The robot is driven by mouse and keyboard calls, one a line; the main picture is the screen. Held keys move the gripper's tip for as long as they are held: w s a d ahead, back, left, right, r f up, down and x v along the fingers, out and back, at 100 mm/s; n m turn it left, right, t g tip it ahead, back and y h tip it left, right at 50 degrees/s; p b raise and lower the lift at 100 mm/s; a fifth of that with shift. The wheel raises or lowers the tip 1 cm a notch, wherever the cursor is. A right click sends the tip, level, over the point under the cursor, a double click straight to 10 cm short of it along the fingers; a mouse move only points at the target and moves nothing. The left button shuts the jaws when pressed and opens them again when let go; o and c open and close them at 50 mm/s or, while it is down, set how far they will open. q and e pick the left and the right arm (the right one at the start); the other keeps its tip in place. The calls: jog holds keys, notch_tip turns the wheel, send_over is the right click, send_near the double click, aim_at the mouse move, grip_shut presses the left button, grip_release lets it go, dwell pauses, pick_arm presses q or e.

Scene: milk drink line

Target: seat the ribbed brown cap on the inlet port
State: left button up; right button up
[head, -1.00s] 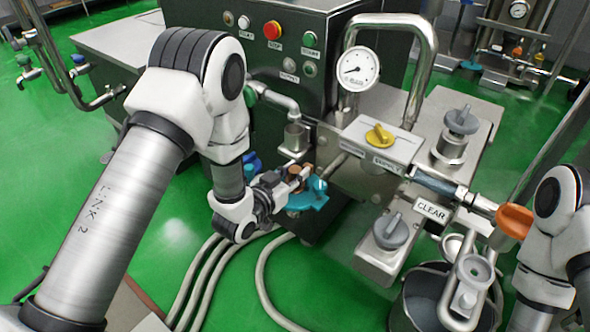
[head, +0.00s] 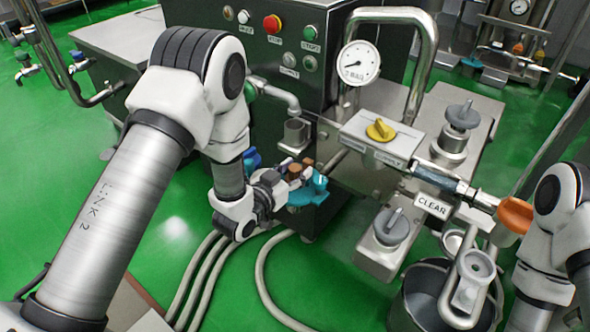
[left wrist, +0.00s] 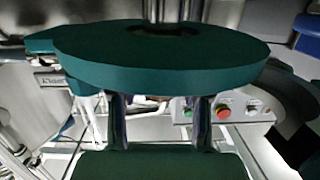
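My left gripper (head: 288,177) is low beside the front of the machine in the head view, at a teal holder (head: 307,193). A small brown piece (head: 295,170), which looks like the cap, shows at its fingers. Its ribs are too small to make out, and I cannot tell whether the fingers grip it. Just above stands an upright steel cup-like fitting (head: 296,133) under a bent pipe; I cannot tell if it is the inlet port. In the left wrist view a large teal disc (left wrist: 160,65) fills the upper middle and hides much behind it. My right gripper is not in view.
The dark control cabinet (head: 268,75) stands behind. To the right are a gauge (head: 358,63), a yellow knob (head: 380,130), grey knobs and a CLEAR sign (head: 432,206). A bucket (head: 418,300) stands front right. Hoses (head: 265,275) run along the green floor.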

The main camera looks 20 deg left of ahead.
pick_arm(q)
jog(key=shift+s, duration=0.15)
jog(key=v, duration=1.1)
jog(key=shift+s+a, duration=0.2)
jog(key=shift+s, duration=0.15)
